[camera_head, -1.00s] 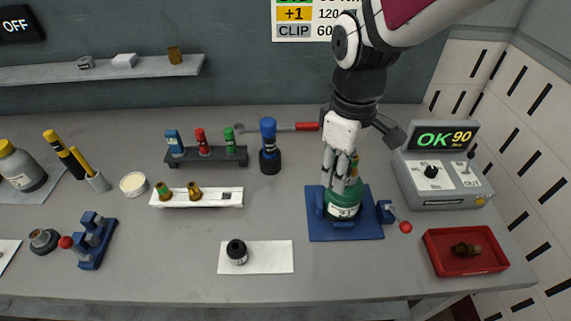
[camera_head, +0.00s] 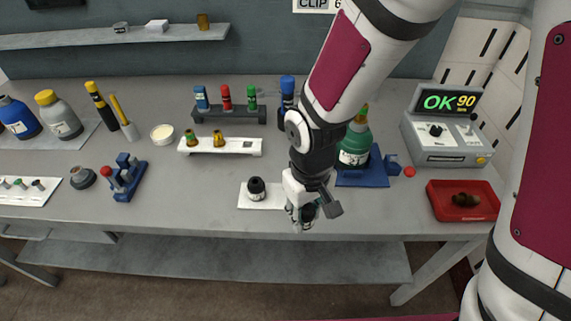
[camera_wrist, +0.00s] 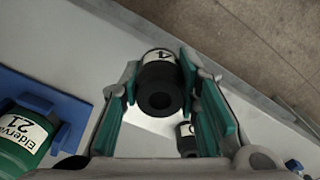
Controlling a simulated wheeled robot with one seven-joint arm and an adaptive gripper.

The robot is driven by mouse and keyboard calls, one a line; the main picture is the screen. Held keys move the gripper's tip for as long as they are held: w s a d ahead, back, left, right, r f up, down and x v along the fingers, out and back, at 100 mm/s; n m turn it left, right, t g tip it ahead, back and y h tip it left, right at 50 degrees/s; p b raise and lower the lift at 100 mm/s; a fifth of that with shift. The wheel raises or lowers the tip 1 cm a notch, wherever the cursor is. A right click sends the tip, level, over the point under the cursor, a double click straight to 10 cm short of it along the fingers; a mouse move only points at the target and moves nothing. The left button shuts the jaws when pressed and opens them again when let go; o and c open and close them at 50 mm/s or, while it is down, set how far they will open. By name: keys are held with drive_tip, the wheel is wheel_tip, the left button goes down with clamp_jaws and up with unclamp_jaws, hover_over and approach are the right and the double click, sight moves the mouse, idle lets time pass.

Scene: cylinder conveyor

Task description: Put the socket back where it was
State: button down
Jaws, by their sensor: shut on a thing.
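My gripper (camera_head: 302,212) is shut on a black socket (camera_wrist: 160,85) with a white label band, and holds it near the table's front edge. In the wrist view the socket sits between the teal finger pads, its dark bore facing the camera. In the head view it is mostly hidden by my gripper. A second black socket (camera_head: 256,188) stands on a white sheet (camera_head: 276,190), left of my gripper; it also shows in the wrist view (camera_wrist: 187,138). The green cylinder (camera_head: 354,146) stands in a blue base (camera_head: 362,179) behind and right of my gripper.
A tester (camera_head: 447,140) reading OK 90 and a red tray (camera_head: 463,215) with a brown fitting are at right. A white rack (camera_head: 226,152) with fittings, a dark rack of coloured pieces (camera_head: 230,116) and a blue stand (camera_head: 125,183) are at left. The front table edge is close.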

drive_tip(key=w+a, duration=0.1)
drive_tip(key=w, duration=0.2)
drive_tip(key=w+a, duration=0.1)
drive_tip(key=w, duration=0.2)
drive_tip(key=w+a, duration=0.1)
drive_tip(key=w, duration=0.2)
drive_tip(key=shift+w+f, duration=0.3)
drive_tip(key=shift+f, duration=0.05)
drive_tip(key=shift+w+a+f+p, duration=0.15)
drive_tip(key=shift+f+p, duration=0.15)
drive_tip(key=shift+f, duration=0.6)
drive_tip(key=shift+w+f+p, duration=0.15)
drive_tip(key=shift+f+p, duration=0.1)
drive_tip(key=shift+f, duration=0.65)
drive_tip(key=shift+f, duration=0.15)
drive_tip(key=c, duration=1.3)
unclamp_jaws()
drive_tip(key=shift+o, duration=0.5)
wheel_tip(320, 180, up, 12)
drive_tip(key=shift+b, duration=0.4)
drive_tip(key=shift+r, duration=0.25)
